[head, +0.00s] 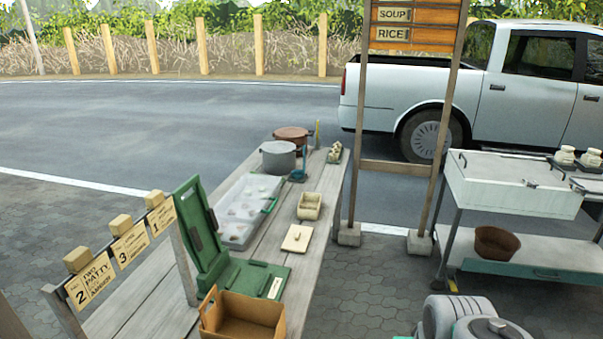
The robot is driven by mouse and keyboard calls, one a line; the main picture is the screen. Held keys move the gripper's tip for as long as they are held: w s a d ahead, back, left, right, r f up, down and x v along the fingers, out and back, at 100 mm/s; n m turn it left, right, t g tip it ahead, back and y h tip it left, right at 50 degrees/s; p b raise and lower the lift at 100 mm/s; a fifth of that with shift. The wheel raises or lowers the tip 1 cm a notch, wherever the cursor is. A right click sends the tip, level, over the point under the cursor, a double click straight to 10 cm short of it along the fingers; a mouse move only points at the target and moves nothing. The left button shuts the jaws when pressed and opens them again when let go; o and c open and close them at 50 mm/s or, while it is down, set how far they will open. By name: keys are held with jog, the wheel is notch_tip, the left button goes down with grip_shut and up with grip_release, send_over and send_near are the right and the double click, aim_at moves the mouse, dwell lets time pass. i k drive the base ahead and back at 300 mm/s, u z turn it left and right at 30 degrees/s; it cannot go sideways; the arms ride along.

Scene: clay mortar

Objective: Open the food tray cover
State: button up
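A long pale grey food tray (247,207) lies on the wooden table, left of its middle. Several small pale items show in it, seemingly through a clear cover (240,215) lying flat over the top. A thin green handle (269,205) shows at its right side. I cannot make out the seam between cover and tray. My gripper is not in view.
A green case (240,276) with its lid raised stands nearer on the table (330,200), beside a brown box (242,318). A grey pot (278,157) stands behind the tray. A sign frame (361,110) and white cart (510,185) stand right.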

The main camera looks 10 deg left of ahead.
aim_at(275, 200)
jog(key=i, duration=2.55)
jog(key=u, duration=2.05)
